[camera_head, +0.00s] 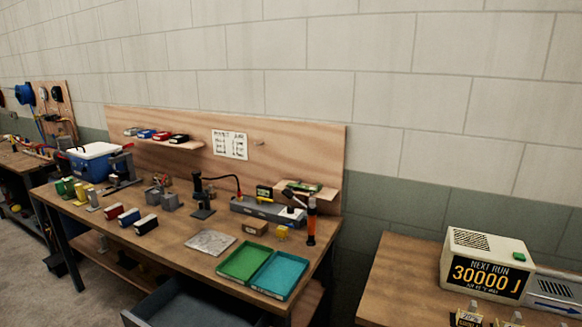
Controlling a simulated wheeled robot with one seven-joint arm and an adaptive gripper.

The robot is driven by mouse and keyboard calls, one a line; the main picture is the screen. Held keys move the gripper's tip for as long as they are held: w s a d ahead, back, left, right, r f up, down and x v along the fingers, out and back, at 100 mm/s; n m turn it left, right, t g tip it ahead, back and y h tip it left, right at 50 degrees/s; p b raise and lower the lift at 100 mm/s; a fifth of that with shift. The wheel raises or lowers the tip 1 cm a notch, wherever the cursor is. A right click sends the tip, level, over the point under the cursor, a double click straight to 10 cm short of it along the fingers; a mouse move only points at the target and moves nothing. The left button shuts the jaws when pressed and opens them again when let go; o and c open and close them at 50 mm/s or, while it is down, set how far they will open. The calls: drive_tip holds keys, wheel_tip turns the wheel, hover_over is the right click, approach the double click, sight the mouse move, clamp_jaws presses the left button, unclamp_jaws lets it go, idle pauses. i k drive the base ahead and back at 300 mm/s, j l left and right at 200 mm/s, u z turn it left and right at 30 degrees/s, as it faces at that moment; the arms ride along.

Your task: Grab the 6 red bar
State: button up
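A small red block (113,211) with a pale end stands on the wooden workbench (180,247), left of the middle. A blue block (129,217) and a black block (146,225) stand beside it in a row. Another red item (161,135) lies on the small wall shelf (170,143) between a blue item and a black item. Any number on the red pieces is too small to read, so I cannot tell which one is the 6 red bar. My gripper is not in view.
A green tray (243,262) and a teal tray (278,275) lie at the bench's front right. A grey plate (210,242), a dark stand (202,203) and an orange-handled tool (311,221) are nearby. An open drawer (180,305) juts out below. A right-hand table holds a display box (487,265).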

sight(111, 213)
drive_tip(key=u, duration=1.45)
drive_tip(key=i+j, duration=1.5)
drive_tip(key=j, duration=0.2)
drive_tip(key=i+j, duration=0.15)
drive_tip(key=i, duration=0.4)
drive_tip(key=i+j, duration=0.15)
drive_tip(key=i, duration=0.4)
drive_tip(key=i+j, duration=0.2)
drive_tip(key=i, duration=0.4)
drive_tip(key=i+l, duration=0.9)
drive_tip(key=l, duration=0.15)
drive_tip(key=k+l+z, duration=0.05)
